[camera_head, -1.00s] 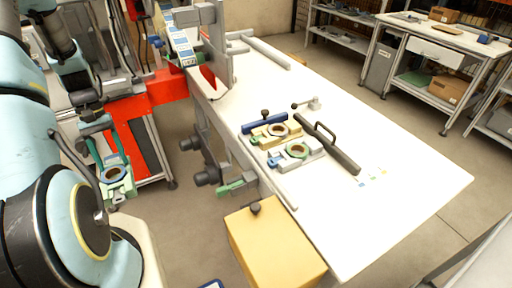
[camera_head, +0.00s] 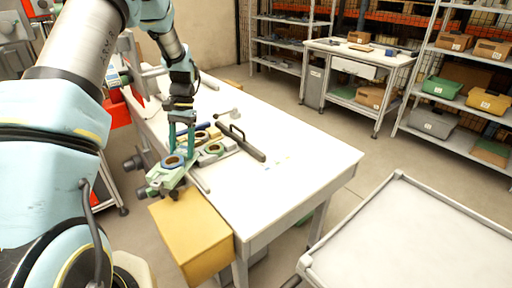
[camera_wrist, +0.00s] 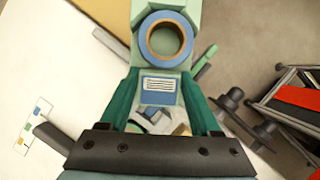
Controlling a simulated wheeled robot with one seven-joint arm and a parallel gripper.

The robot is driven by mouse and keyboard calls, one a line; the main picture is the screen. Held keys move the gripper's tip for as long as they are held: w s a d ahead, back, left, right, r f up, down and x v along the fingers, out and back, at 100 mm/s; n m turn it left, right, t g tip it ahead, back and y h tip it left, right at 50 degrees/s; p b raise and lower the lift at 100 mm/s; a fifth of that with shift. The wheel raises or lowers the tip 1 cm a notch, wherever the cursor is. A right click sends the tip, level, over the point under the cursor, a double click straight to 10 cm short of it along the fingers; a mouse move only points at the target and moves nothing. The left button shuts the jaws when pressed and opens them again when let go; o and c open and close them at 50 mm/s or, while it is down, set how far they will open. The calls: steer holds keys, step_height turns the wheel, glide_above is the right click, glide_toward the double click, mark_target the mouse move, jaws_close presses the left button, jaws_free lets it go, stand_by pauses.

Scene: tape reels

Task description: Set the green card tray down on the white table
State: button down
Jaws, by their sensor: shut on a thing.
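The green card tray (camera_head: 167,180) is pale green and carries a tape reel. My gripper (camera_head: 182,150) is shut on it from above. In the wrist view the tray (camera_wrist: 198,12) lies between my dark green fingers (camera_wrist: 160,85), with a tan-rimmed reel (camera_wrist: 165,38) and a blue label. In the head view the tray is at the left edge of the white table (camera_head: 290,175), beside the fixture. I cannot tell whether its underside touches anything. The white table also shows at the left of the wrist view (camera_wrist: 45,75).
A fixture with reels (camera_head: 212,150) and a dark handled bar (camera_head: 243,142) occupy the table's left middle. A yellow box (camera_head: 195,235) stands at its near left edge. The front and right of the tabletop are mostly clear. A white cart (camera_head: 400,235) stands at the right.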

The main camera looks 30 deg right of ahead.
steer(key=s+d+r+m+t+y, duration=0.1)
steer(key=s+d+m, duration=0.1)
steer(key=d, duration=0.4)
steer(key=s+d+r+m+t, duration=0.1)
steer(key=d+r+m, duration=0.1)
steer(key=d, duration=0.4)
steer(key=s+d+r+m+y, duration=0.1)
steer(key=s+d+m, duration=0.15)
steer(key=d, duration=0.35)
steer(key=shift+t, duration=0.3)
steer(key=f, duration=0.3)
steer(key=f+p, duration=0.1)
steer(key=f, duration=0.2)
steer(key=f+p, duration=0.1)
steer(key=f, duration=0.2)
steer(key=shift+w+d+f, duration=0.2)
steer(key=shift+d, duration=0.2)
steer(key=shift+f, duration=0.2)
steer(key=shift+c, duration=0.5)
jaws_free()
steer(key=shift+r, duration=0.1)
